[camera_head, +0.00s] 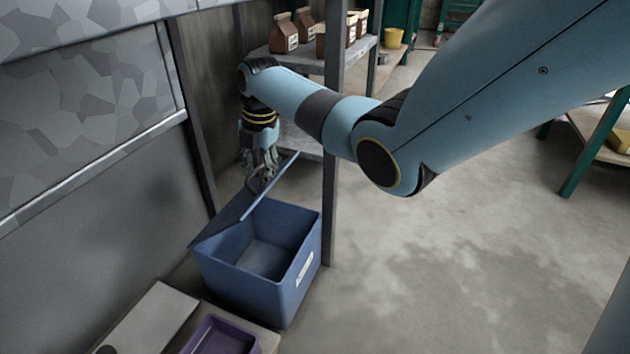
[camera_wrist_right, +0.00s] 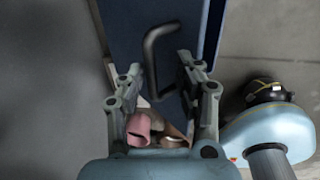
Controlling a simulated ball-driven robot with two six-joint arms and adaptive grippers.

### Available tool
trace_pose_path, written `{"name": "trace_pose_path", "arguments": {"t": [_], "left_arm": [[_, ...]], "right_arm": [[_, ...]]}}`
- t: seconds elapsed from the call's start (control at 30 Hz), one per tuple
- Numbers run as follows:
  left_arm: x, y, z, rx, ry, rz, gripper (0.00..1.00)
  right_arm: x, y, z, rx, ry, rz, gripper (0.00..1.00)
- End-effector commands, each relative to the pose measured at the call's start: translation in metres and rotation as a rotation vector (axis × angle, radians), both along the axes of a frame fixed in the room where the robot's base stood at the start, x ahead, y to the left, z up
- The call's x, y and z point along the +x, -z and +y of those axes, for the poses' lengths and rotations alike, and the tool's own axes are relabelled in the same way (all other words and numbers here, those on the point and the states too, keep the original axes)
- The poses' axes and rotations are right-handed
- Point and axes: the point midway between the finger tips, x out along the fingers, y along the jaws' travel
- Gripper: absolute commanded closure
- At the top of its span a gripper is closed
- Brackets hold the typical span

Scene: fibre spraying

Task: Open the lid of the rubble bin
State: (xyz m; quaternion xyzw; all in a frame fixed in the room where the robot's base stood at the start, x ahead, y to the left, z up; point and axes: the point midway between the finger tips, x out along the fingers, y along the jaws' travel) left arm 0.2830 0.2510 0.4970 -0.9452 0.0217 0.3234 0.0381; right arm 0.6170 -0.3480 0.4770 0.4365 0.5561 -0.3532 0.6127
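The blue rubble bin (camera_head: 307,245) stands on the floor left of centre in the head view, a white label on its front. Its lid (camera_head: 236,212) is raised and tilted, seen nearly edge-on, so the bin's inside shows and looks empty. My right gripper (camera_head: 264,176) is at the raised part of the lid, on its far side. In the right wrist view my right gripper (camera_wrist_right: 160,70) has its fingers apart, with the lid's dark handle (camera_wrist_right: 153,52) between or just beyond the fingertips on the blue lid (camera_wrist_right: 125,30). Contact cannot be told. My left gripper is out of view.
A grey shelf post (camera_head: 332,190) stands close beside the bin, with paper bags (camera_head: 284,35) on the shelf above. A purple tray (camera_head: 222,338) lies in front. A grey wall is at the left. Open floor (camera_head: 440,270) spreads to the right.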

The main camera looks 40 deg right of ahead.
Motion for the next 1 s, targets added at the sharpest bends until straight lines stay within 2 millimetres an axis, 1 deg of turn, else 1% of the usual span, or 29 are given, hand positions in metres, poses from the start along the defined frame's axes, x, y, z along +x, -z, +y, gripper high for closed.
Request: {"name": "trace_pose_path", "arguments": {"t": [0.03, 0.27, 0.33, 0.4, 0.77, 0.8, 1.0], "left_arm": [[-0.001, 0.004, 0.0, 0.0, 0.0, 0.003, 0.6], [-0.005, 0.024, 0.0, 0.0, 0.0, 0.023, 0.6], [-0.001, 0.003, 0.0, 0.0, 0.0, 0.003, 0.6], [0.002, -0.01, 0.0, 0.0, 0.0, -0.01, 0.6], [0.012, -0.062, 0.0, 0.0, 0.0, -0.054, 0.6], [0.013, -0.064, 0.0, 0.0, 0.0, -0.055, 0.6], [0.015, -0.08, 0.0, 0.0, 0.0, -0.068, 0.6]], "right_arm": [[-0.008, 0.01, -0.003, 0.002, 0.0, -0.001, 0.66], [-0.039, 0.05, -0.015, 0.002, -0.001, 0.001, 0.66], [-0.037, 0.021, -0.016, 0.003, -0.002, -0.013, 0.66], [-0.038, 0.002, -0.017, 0.002, -0.001, -0.015, 0.66], [-0.049, -0.075, -0.021, 0.002, -0.001, -0.012, 0.66], [-0.059, -0.065, -0.019, 0.007, -0.001, 0.01, 0.66], [-0.097, -0.043, -0.01, 0.019, -0.004, 0.081, 0.66]]}}
